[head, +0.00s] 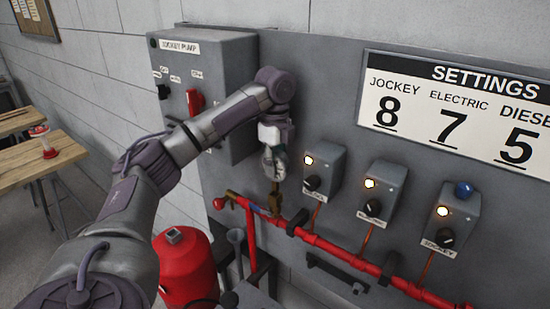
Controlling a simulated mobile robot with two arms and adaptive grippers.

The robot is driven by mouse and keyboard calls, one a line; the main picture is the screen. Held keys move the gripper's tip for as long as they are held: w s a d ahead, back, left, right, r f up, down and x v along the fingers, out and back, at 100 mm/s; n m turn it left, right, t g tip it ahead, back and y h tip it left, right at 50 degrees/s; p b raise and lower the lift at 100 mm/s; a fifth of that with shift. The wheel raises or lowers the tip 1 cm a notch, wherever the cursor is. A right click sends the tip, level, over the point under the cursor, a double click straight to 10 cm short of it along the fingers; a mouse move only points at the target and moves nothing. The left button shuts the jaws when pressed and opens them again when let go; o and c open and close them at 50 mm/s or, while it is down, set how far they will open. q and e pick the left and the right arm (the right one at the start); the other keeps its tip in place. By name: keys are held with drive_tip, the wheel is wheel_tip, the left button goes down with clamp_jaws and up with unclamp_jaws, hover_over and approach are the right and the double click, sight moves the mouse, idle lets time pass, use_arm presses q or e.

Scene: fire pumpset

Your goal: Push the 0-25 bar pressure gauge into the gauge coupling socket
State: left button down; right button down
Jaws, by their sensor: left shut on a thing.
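My left gripper (273,163) reaches in front of the grey panel and points down, shut on the pressure gauge. The gauge is mostly hidden by the fingers, and its dial cannot be read. Just below the fingers stands the brass coupling socket (276,203), upright on the left part of the red pipe. The gauge is above the socket, roughly in line with it. I cannot tell whether its stem touches or enters the socket. My right gripper is not in view.
Several grey switch boxes with lit lamps (325,168) stand to the right of the gripper. The jockey pump cabinet (205,85) is behind my left arm. The red pipe (330,247) runs along the panel. A red tank (186,268) stands below, and a wooden table (30,162) is at left.

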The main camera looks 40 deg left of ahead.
use_arm(q)
drive_tip(key=shift+s+d+f, duration=0.1)
drive_tip(key=shift+s+f, duration=0.05)
drive_tip(key=shift+f, duration=1.65)
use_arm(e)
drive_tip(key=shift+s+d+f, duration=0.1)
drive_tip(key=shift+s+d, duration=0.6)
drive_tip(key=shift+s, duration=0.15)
use_arm(q)
drive_tip(key=c, duration=0.8)
unclamp_jaws()
drive_tip(key=shift+o, duration=0.2)
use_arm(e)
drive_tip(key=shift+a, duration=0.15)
